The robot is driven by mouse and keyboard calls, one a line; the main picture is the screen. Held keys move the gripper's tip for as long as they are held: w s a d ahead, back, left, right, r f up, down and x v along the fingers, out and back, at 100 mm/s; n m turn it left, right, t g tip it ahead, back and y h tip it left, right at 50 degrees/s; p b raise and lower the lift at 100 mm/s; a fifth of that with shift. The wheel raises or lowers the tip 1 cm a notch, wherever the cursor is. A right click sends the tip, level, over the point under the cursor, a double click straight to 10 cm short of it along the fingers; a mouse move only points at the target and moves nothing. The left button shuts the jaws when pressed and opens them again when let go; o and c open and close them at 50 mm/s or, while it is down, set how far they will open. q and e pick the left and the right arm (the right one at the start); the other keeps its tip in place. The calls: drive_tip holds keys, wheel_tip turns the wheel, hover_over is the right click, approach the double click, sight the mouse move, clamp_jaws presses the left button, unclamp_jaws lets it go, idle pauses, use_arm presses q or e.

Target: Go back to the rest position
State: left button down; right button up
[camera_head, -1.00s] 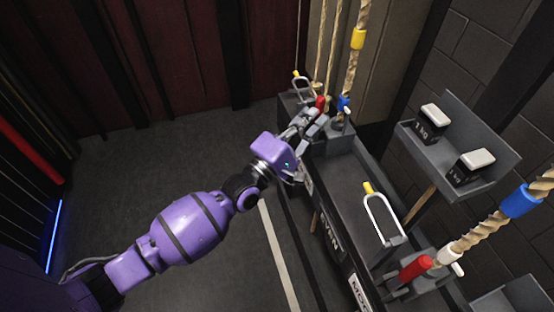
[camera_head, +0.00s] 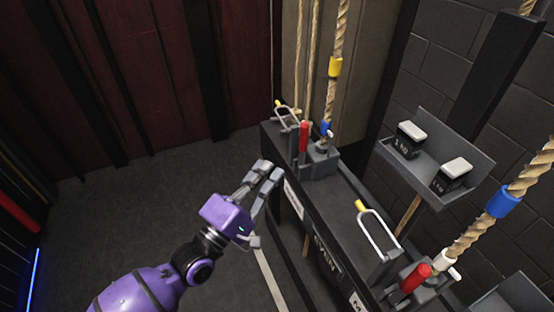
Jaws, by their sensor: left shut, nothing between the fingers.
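My left gripper (camera_head: 262,180) is purple and grey. It is shut and empty, in front of the dark rail (camera_head: 326,210) and apart from the levers. A red lever (camera_head: 303,137) stands upright at the far lock on the rail, beside a rope with blue and yellow bands. A second red lever (camera_head: 416,278) is tilted at the near lock, lower right, beside another rope. My right gripper does not show.
Wire loops with yellow tips, a far one (camera_head: 287,113) and a near one (camera_head: 377,229), sit on the rail. A grey shelf (camera_head: 424,180) holds two 1 kg weights, one (camera_head: 409,139) left of the other (camera_head: 453,174). Open dark floor (camera_head: 130,215) lies left.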

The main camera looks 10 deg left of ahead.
use_arm(q)
drive_tip(key=shift+s+a, duration=0.45)
drive_tip(key=shift+s, duration=0.35)
